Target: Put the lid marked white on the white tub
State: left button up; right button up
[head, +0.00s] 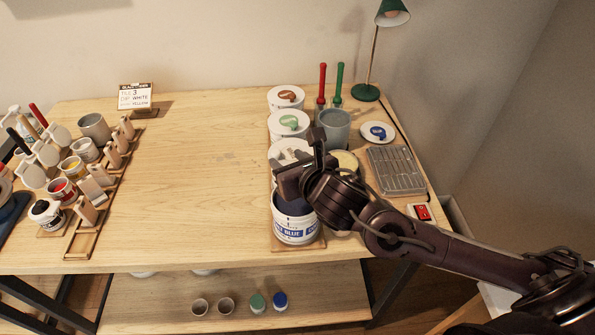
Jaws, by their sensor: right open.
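A column of tubs stands on a board at the table's right. The third tub (288,150) from the back has a pale top, partly hidden by my right gripper (296,172); I cannot read its label or tell whether a lid is on it. My right gripper is open, close above the gap between this tub and the front tub (295,230), which is labelled blue and has dark blue inside. A round yellowish thing (346,160) shows partly behind the gripper; I cannot tell what it is. No lid marked white is clearly visible. My left gripper is out of view.
Two back tubs have lids with a brown mark (286,96) and a green mark (289,123). A lid with a blue mark (378,131), a grey cup (335,130), a ribbed tray (396,169) and a lamp (366,92) stand at right. The table's middle is clear.

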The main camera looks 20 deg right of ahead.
jog(key=shift+b+v, duration=0.4)
jog(key=shift+v, duration=1.8)
